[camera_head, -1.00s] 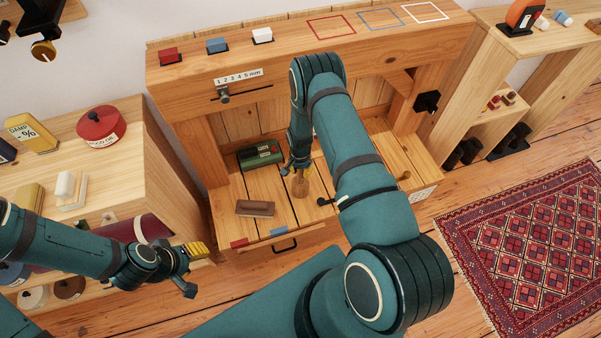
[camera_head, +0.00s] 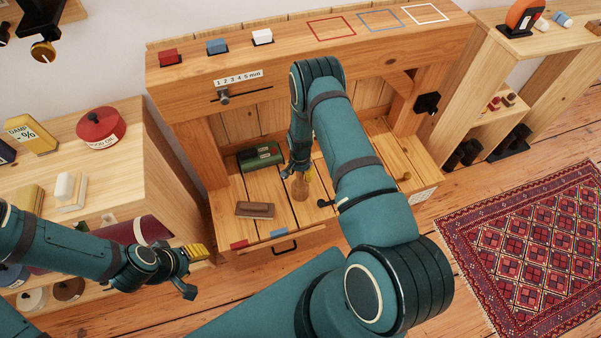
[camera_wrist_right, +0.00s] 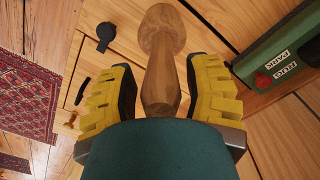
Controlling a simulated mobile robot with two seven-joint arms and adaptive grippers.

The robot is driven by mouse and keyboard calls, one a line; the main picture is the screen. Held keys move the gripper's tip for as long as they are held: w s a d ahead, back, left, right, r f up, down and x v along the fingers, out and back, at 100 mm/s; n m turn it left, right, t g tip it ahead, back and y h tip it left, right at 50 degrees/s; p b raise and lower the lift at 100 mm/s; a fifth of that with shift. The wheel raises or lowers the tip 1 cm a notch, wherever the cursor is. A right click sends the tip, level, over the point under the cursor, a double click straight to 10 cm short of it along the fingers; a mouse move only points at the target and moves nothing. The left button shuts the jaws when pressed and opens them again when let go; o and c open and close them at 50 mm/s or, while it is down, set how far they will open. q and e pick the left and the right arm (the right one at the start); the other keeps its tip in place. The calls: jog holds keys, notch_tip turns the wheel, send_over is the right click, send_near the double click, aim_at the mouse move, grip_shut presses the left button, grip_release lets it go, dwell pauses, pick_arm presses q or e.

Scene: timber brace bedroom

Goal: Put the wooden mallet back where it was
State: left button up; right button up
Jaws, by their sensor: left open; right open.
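The wooden mallet (camera_head: 301,187) stands on the slatted bench surface (camera_head: 330,228), partly hidden behind my right gripper (camera_head: 293,171). In the right wrist view the mallet (camera_wrist_right: 160,38) has a rounded end and a narrower part running between the yellow fingers of my right gripper (camera_wrist_right: 160,92). The fingers are open, one on each side, with gaps visible near the tips. My left gripper (camera_head: 190,266) is open and empty, in front of the left shelf, away from the mallet.
A brown block (camera_head: 255,210) and a green box (camera_head: 260,156) lie on the bench left of the mallet. The bench's upper beam (camera_head: 300,62) overhangs behind. Coloured outlines and small blocks are on its top. A patterned rug (camera_head: 530,240) lies right.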

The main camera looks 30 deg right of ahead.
notch_tip(320, 180, up, 11)
jog(key=shift+w+r+p, duration=0.1)
jog(key=shift+r+p, duration=0.1)
jog(key=shift+p, duration=1)
jog(key=s+a+r+n+t+y, duration=0.1)
jog(key=s+a+r+n+y, duration=0.1)
jog(key=s+a+r+n, duration=0.3)
jog(key=s+a+r+n+y, duration=0.1)
jog(key=s+a+r+n, duration=0.3)
jog(key=s+a, duration=0.9)
jog(key=a+n, duration=0.1)
jog(key=a, duration=0.3)
jog(key=shift+r+t+y, duration=0.4)
